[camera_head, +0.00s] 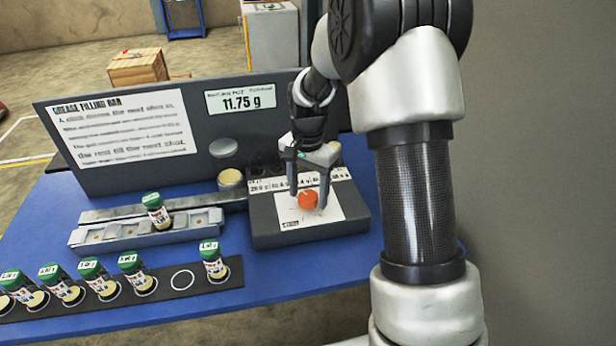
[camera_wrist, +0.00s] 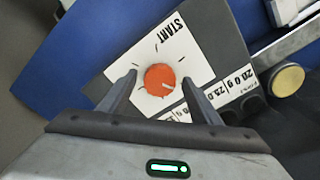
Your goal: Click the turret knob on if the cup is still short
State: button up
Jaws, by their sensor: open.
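The orange turret knob (camera_head: 308,199) sits on a white dial plate (camera_head: 284,209) on the grey console box. In the wrist view the knob (camera_wrist: 160,80) shows a pale pointer mark at its lower right, with tick marks around it and the word START beyond. My gripper (camera_head: 308,193) is open, pointing down, its fingers on either side of the knob; I cannot tell whether they touch it. A small green-capped cup (camera_head: 156,212) stands tilted in the picture on the grey rail. The display (camera_head: 241,100) reads 11.75 g.
A sign board (camera_head: 125,127) headed GREASE FILLING BAR stands at the back. Several green-capped cups stand on a dark strip (camera_head: 172,290) in front, with one empty ring (camera_head: 182,281). A yellowish round pad (camera_head: 231,178) is left of the console.

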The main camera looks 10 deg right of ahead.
aim_at(308, 196)
notch_tip(308, 196, up, 17)
jog(key=p, duration=0.2)
jog(key=shift+r, duration=0.1)
jog(key=s+r+n+t+p, duration=0.35)
jog(key=s+r+p, duration=0.35)
jog(key=s+r, duration=0.65)
jog(key=s+r+n+t+p, duration=0.1)
jog(key=s+n+p, duration=0.1)
jog(key=s, duration=0.4)
jog(key=s+r+n+t+p, duration=0.1)
jog(key=s+r+n+p, duration=0.1)
jog(key=s, duration=0.3)
jog(key=shift+s+r+n, duration=0.25)
jog(key=shift+s+n, duration=0.1)
jog(key=shift+n, duration=0.4)
